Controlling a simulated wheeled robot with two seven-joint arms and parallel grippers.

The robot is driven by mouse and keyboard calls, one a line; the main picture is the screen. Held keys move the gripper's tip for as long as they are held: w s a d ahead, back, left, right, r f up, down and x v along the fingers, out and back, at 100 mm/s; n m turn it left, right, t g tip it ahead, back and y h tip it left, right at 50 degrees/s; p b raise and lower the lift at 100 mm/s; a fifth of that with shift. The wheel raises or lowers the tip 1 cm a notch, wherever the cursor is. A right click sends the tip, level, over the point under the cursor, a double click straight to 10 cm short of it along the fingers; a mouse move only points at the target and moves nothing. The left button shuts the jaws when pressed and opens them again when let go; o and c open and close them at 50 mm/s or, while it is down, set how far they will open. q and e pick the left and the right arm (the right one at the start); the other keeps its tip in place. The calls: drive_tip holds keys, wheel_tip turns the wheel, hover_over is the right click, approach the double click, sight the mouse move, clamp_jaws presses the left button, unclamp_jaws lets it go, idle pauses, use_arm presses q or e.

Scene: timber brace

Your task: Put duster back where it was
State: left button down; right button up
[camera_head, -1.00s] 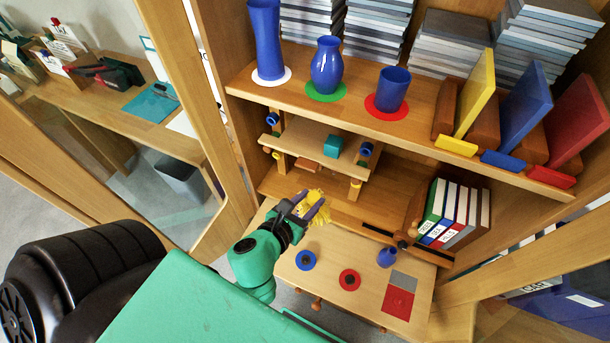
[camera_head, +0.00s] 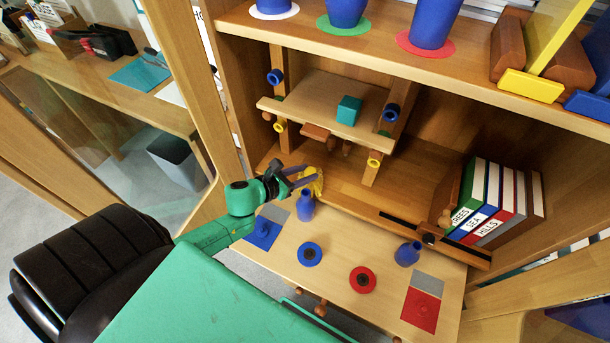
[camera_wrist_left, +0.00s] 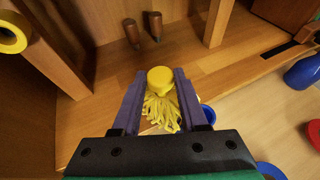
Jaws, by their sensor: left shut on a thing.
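The duster (camera_head: 318,184) has a yellow cap and yellow strands. My left gripper (camera_head: 301,181) is shut on it and holds it near the front left of the cabinet's lower compartment, beside a small blue bottle. In the left wrist view the duster (camera_wrist_left: 160,95) sits between the two purple fingers of my left gripper (camera_wrist_left: 158,92), round cap away from the palm and strands toward it. Whether it touches the wooden surface I cannot tell. My right gripper is not in view.
A blue bottle (camera_head: 306,205) stands close by the left gripper; another blue bottle (camera_head: 407,253) stands farther right. A small raised shelf (camera_head: 310,90) with a teal cube (camera_head: 348,110) is above. Binders (camera_head: 490,205) stand right. The compartment floor (camera_head: 350,190) has free room.

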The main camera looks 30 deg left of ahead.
use_arm(q)
drive_tip(key=shift+f, duration=0.15)
drive_tip(key=shift+c, duration=2.2)
unclamp_jaws()
drive_tip(key=shift+r, duration=0.35)
drive_tip(key=v, duration=1.2)
drive_tip(key=shift+f, duration=0.15)
